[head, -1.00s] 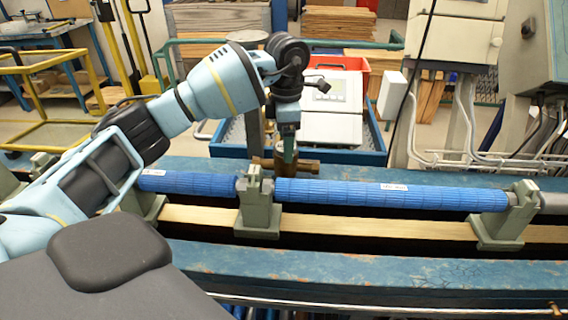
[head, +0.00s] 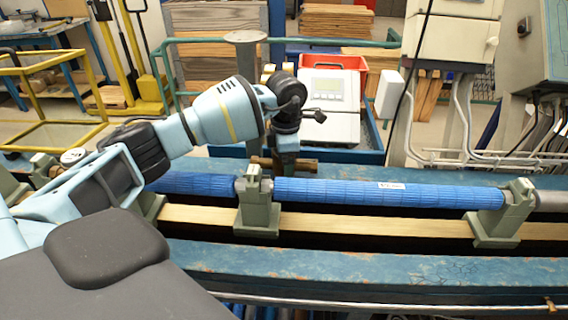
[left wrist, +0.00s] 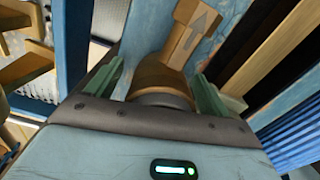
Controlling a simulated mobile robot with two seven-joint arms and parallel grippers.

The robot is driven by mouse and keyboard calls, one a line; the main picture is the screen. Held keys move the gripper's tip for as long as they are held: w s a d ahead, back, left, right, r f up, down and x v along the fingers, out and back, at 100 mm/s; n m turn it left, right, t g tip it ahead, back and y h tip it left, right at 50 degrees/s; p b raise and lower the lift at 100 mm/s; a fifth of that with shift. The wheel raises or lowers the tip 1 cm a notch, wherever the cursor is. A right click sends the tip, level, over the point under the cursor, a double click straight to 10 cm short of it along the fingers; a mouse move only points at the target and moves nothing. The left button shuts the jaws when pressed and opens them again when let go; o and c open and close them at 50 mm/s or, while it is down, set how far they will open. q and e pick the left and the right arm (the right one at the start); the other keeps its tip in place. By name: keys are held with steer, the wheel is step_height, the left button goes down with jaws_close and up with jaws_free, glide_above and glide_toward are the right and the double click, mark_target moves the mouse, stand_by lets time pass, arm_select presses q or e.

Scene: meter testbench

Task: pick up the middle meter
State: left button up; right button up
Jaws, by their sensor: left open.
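The brass-coloured meter (head: 308,166) lies on the blue bench beam behind the blue-wrapped pipe. My left gripper (head: 285,166) is right over it, with its fingers mostly hidden in the head view. In the left wrist view the meter's round body sits between the two green fingers of my left gripper (left wrist: 160,92). The fingers stand apart on either side of the body, with a little room at each. The meter's body (left wrist: 182,42) with an arrow mark extends upward in that view. My right gripper is not in view.
The blue-wrapped pipe (head: 390,192) runs along the bench in front of the meter, held by green-grey clamps (head: 258,205). A blue crate (head: 370,135) with a white device (head: 332,100) stands behind. A small round light-topped item (head: 73,156) is at the left.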

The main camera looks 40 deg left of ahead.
arm_select(q)
steer(key=c, duration=1.6)
steer(key=shift+r, duration=0.1)
steer(key=shift+r, duration=0.1)
